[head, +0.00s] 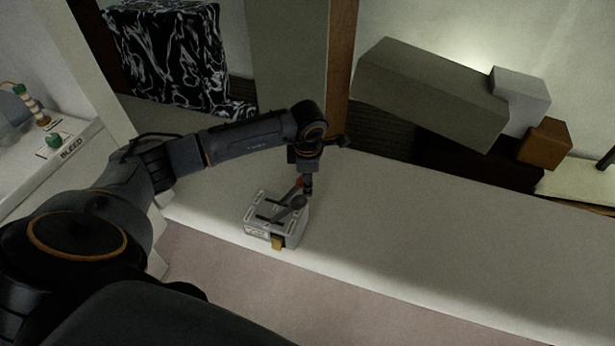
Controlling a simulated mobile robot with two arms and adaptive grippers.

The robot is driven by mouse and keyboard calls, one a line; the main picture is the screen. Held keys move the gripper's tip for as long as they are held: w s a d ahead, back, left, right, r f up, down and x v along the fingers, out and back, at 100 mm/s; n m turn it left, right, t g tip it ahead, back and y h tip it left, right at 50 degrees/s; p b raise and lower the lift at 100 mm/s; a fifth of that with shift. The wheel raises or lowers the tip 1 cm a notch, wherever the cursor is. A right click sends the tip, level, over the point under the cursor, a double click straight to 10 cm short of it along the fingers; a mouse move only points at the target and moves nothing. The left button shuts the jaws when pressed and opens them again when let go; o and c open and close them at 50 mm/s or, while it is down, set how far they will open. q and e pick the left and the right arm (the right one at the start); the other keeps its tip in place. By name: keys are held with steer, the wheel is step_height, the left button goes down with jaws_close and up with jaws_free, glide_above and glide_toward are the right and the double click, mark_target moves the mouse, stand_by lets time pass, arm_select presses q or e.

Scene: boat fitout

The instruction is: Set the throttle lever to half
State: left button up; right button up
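The throttle unit is a small grey-white box (262,231) with dark slots and small labels on its top, standing on a long pale ledge. A grey lever (292,203) rises from its right side, with a bit of red near its upper end. My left arm reaches in from the left, and my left gripper (307,187) points down right at the lever's top. The wrist and fingers partly hide the lever's end. The fingers are too small and dark to tell whether they grip it or only touch it. My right gripper is out of view.
A small yellow-brown block (278,242) is on the box's front. A panel marked BLEED (75,150) with a green knob stands at the left. A black-and-white patterned block (165,50), a wooden post (341,60) and grey boxes (430,92) stand behind. The ledge's right part is clear.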

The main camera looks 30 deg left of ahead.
arm_select(q)
jaws_close()
steer(key=s+a+r+t+h+b, duration=0.1)
steer(key=s+a+r+h+b, duration=0.1)
steer(key=a+h+b, duration=0.2)
steer(key=a+b, duration=0.3)
steer(key=a, duration=0.1)
steer(key=shift+a+r+b, duration=0.25)
steer(key=shift+a+b, duration=0.05)
steer(key=shift+a, duration=0.05)
steer(key=shift+c, duration=0.3)
jaws_free()
steer(key=shift+a, duration=0.1)
steer(key=shift+o, duration=0.3)
steer(key=shift+s, duration=0.1)
